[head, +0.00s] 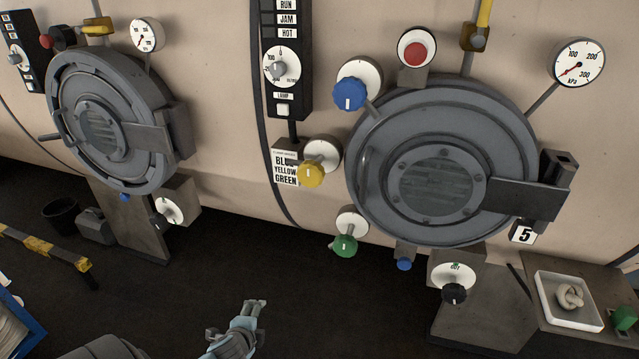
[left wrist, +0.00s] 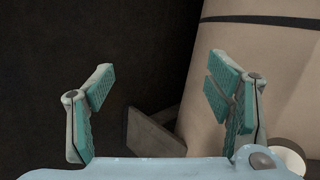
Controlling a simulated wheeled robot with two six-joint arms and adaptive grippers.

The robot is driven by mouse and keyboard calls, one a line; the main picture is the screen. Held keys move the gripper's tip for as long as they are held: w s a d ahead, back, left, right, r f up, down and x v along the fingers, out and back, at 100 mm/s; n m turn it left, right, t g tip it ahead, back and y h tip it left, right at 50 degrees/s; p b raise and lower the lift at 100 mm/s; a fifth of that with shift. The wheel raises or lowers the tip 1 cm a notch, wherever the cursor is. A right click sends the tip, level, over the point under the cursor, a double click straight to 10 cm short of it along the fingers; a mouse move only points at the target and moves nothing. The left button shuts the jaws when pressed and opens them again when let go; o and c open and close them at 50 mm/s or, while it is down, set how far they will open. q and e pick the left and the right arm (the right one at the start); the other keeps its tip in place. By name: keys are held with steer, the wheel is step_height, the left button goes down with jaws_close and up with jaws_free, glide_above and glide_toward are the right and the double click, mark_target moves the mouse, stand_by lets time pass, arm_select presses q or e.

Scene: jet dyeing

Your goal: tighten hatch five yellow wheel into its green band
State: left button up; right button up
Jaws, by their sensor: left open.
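Hatch five (head: 440,165) is the big round grey door at the right, with a "5" plate (head: 523,234) at its lower right. The yellow wheel (head: 312,174) sits at the hatch's left, in front of a round pale dial (head: 325,150). I cannot make out a green band on that dial. My left gripper (head: 255,303) is low in the head view, below and left of the yellow wheel and well apart from it. In the left wrist view its two teal-padded fingers (left wrist: 165,95) are spread with nothing between them. My right gripper is not in view.
A blue wheel (head: 349,94) is above the yellow one and a green wheel (head: 345,245) below it. A sign (head: 286,168) reading blue, yellow, green hangs beside the yellow wheel. A black control panel (head: 285,60) is above. The dark floor (head: 200,290) around my gripper looks clear.

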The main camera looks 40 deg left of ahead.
arm_select(q)
steer(key=w+r+m+t+y, duration=0.1)
steer(key=w+r+m+t, duration=0.35)
steer(key=r, duration=0.95)
steer(key=m+t+b, duration=0.1)
steer(key=m+t, duration=0.4)
steer(key=m, duration=0.2)
glide_toward(308, 177)
steer(key=x, duration=1)
steer(key=shift+w+a, duration=0.1)
steer(key=shift+w, duration=0.25)
steer(key=shift+a, duration=0.1)
steer(key=c, duration=1.2)
